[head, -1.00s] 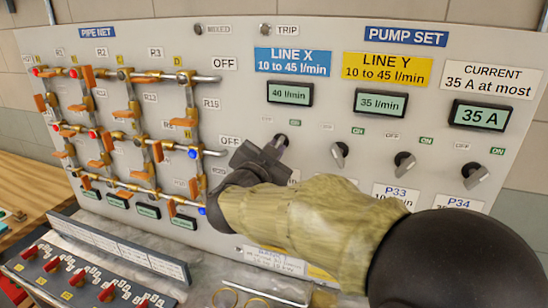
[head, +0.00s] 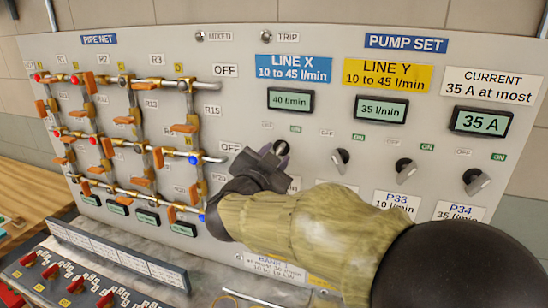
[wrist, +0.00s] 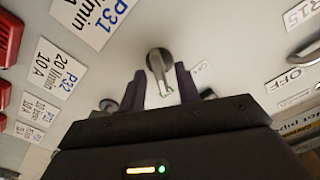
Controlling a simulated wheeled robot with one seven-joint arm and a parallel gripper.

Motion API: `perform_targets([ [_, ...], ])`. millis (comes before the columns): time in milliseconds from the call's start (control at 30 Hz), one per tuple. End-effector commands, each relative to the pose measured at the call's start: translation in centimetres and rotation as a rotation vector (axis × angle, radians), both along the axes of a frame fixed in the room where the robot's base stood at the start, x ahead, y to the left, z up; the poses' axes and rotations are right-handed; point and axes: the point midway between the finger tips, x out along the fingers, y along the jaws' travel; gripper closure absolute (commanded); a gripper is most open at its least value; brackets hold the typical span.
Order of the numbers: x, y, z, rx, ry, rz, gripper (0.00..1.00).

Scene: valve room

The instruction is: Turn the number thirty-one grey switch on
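The leftmost grey switch of the pump set row is at my gripper (head: 270,152) in the head view, mostly hidden by it. In the wrist view, this grey switch (wrist: 160,62) shows its lever between the two dark fingers of my gripper (wrist: 166,88). The fingers are apart, one on each side of the lever, with gaps visible. A P31 label (wrist: 106,18) is nearby on the panel. A grey OFF tag (head: 267,125) and a green ON tag (head: 295,129) sit above this switch. I cannot tell its setting for sure.
More grey switches stand to the right, such as one (head: 341,160) close to my gripper. Displays read 40 l/min (head: 290,100), 35 l/min (head: 381,109) and 35 A (head: 481,121). The pipe net (head: 130,130) with orange handles is left. Red switches (head: 50,270) are below.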

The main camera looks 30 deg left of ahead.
Motion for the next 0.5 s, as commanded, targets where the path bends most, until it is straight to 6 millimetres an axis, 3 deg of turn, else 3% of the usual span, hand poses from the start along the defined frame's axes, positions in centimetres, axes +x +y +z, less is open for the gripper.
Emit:
perform_targets([
  [167,-1.9,-0.1,-0.1,0.001,-0.001,0.003,0.67],
  [500,-8.5,-0.8,-0.2,0.001,0.000,0.004,0.67],
])
